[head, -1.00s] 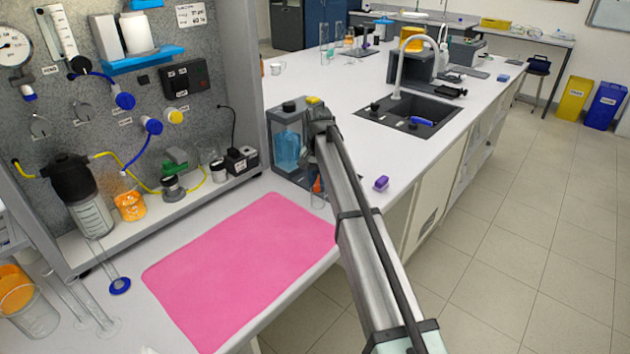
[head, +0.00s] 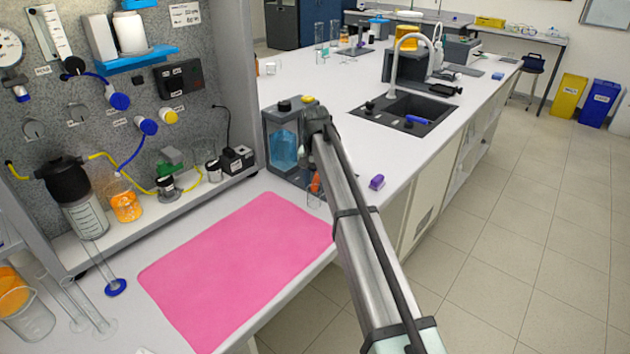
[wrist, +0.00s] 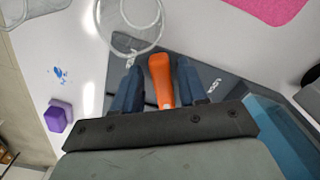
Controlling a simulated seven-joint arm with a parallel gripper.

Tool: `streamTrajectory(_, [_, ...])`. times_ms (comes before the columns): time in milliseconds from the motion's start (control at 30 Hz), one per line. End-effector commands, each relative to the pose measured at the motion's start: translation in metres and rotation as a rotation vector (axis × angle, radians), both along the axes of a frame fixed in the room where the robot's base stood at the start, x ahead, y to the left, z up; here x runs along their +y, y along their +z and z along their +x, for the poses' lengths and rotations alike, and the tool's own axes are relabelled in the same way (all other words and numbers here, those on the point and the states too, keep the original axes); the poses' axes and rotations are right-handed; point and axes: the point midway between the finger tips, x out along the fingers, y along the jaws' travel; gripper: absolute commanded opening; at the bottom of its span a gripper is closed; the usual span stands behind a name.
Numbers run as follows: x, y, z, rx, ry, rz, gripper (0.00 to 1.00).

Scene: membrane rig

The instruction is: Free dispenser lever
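The dispenser (head: 282,148) is a grey box with a clear tank of blue liquid, standing on the bench at the far edge of the pink mat. Its orange lever (head: 315,184) shows low beside my arm in the head view. In the wrist view, the lever (wrist: 160,80) stands between the two dark blue fingers of my gripper (wrist: 159,76). A narrow gap shows on each side, so the fingers appear open around it. In the head view my arm hides the fingers and part of the dispenser.
A clear glass vessel (wrist: 130,25) stands close beyond the fingertips. A purple block (head: 377,182) lies on the bench to the right of the dispenser. The pink mat (head: 235,265) is bare. A sink (head: 405,112) lies farther along the bench.

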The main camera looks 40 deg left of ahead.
Motion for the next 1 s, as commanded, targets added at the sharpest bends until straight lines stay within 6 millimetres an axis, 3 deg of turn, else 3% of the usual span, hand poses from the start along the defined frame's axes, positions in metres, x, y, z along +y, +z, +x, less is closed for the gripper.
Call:
streamTrajectory(300, [0.000,0.001,0.000,0.000,-0.001,0.000,0.49])
streamTrajectory(467, [0.001,0.011,0.000,0.000,-0.001,0.000,0.49])
streamTrajectory(1000, [0.001,0.108,0.001,0.000,-0.001,0.001,0.49])
